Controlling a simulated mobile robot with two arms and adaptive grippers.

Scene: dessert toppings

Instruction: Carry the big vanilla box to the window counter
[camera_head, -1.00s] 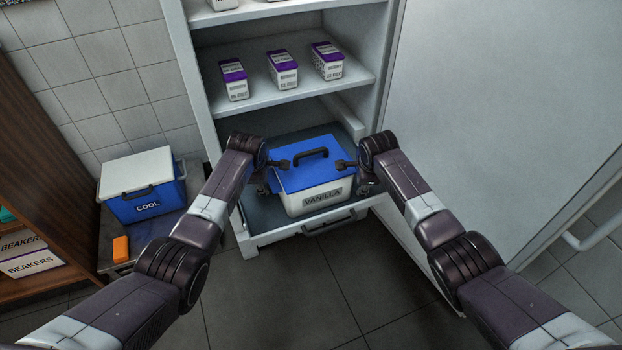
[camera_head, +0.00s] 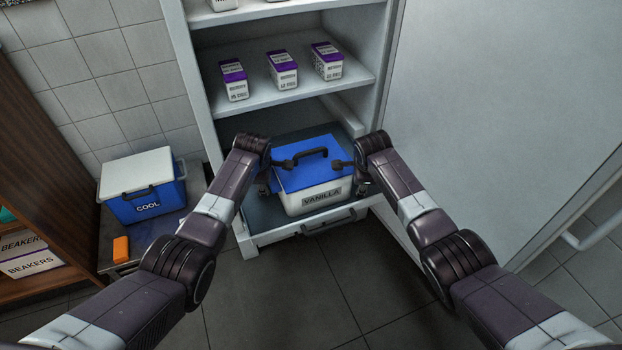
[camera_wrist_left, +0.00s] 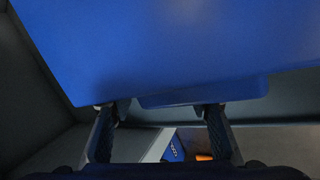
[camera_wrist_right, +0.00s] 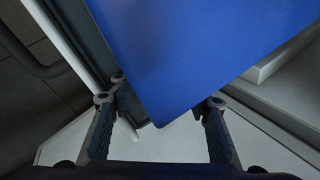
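The big vanilla box (camera_head: 318,199) is white with a blue lid and a dark top handle (camera_head: 311,153). It sits upright on the cabinet's lowest pull-out shelf, its VANILLA label facing front. My left gripper (camera_head: 274,176) is at the box's left side, and my right gripper (camera_head: 351,176) is at its right side. In the left wrist view the blue lid (camera_wrist_left: 180,50) spans above spread fingers (camera_wrist_left: 162,112). In the right wrist view a lid corner (camera_wrist_right: 165,105) reaches between spread fingers (camera_wrist_right: 160,100). Both grippers look open; contact with the box is unclear.
A shelf (camera_head: 295,95) with several small purple-lidded tubs is above the box. The cabinet door (camera_head: 500,110) stands open at right. At left are a blue COOL box (camera_head: 147,205), an orange item (camera_head: 121,249) and a brown rack (camera_head: 35,170). The floor in front is clear.

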